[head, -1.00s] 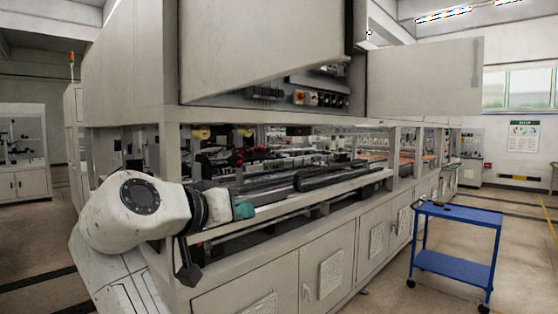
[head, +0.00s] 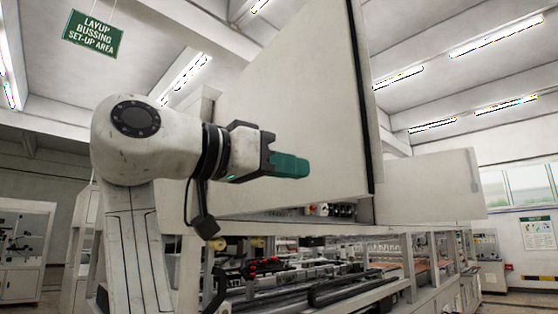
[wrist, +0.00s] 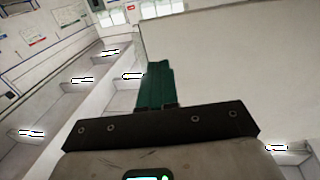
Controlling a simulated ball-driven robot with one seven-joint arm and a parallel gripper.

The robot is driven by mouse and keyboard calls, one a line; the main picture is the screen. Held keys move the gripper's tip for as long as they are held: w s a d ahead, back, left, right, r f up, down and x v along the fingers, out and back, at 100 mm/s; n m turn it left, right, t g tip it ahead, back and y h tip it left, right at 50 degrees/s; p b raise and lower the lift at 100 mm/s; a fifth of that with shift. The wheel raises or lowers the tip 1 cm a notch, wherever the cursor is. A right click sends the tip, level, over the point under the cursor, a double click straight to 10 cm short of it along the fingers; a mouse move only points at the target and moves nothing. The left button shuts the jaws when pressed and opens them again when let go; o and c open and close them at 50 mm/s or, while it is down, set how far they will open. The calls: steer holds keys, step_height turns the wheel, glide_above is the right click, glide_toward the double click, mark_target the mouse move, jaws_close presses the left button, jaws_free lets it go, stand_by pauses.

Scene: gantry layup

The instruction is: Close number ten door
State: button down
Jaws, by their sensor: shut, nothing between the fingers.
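A large pale door panel (head: 300,105) of the gantry machine stands swung open in the upper middle of the head view. No number is readable on either, so I cannot tell which is number ten. My gripper (head: 304,167), with green fingers, is shut and empty, and overlaps the large panel in the picture. Whether it touches the panel is unclear. In the wrist view the shut green fingers (wrist: 158,66) point at the left edge of a pale panel (wrist: 235,60).
Below the doors is the machine's open bay with rails (head: 345,288) and a small control panel with buttons (head: 325,209). A green sign (head: 92,33) hangs at upper left. A grey cabinet (head: 22,250) stands at far left. Open floor shows at lower right.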

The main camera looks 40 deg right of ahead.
mark_target(350, 178)
steer(key=d+p, duration=0.1)
steer(key=d, duration=0.4)
steer(key=s+d+p, duration=0.1)
steer(key=d, duration=0.2)
steer(key=shift+s+d+r+p, duration=0.1)
steer(key=shift+d+p, duration=0.25)
steer(key=shift+d, duration=0.5)
steer(key=shift+s, duration=0.1)
